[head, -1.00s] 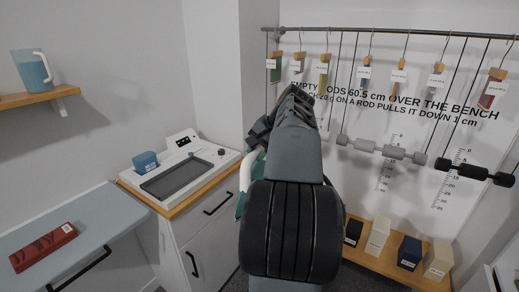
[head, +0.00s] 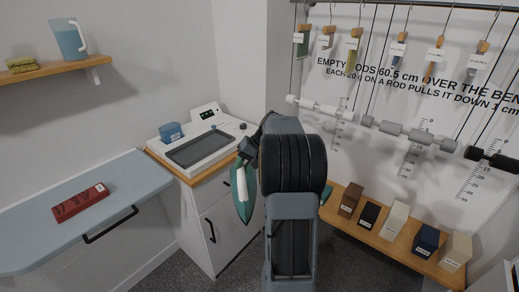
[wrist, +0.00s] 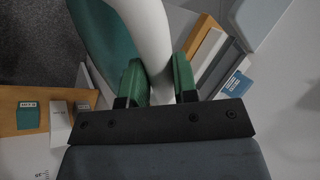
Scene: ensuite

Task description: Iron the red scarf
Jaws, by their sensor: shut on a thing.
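The red scarf (head: 80,202) lies folded in a narrow strip, with a small white label, on the pale blue-grey ironing board (head: 30,240) at the left of the head view. The iron (head: 242,195), teal with a white handle, hangs in front of the white cabinet, to the right of the board and apart from the scarf. In the wrist view my gripper (wrist: 158,82) is shut on the iron's white handle (wrist: 148,32), one green finger on each side. The iron's teal body (wrist: 98,35) shows beside it. In the head view my arm hides the gripper.
A white cabinet (head: 232,228) with a wooden top carries a white device with a dark tray (head: 200,148) and a blue container (head: 171,131). A wall shelf (head: 30,72) holds a blue jug (head: 69,40). Several boxes stand on a low wooden shelf (head: 388,245) at right, below hanging rods.

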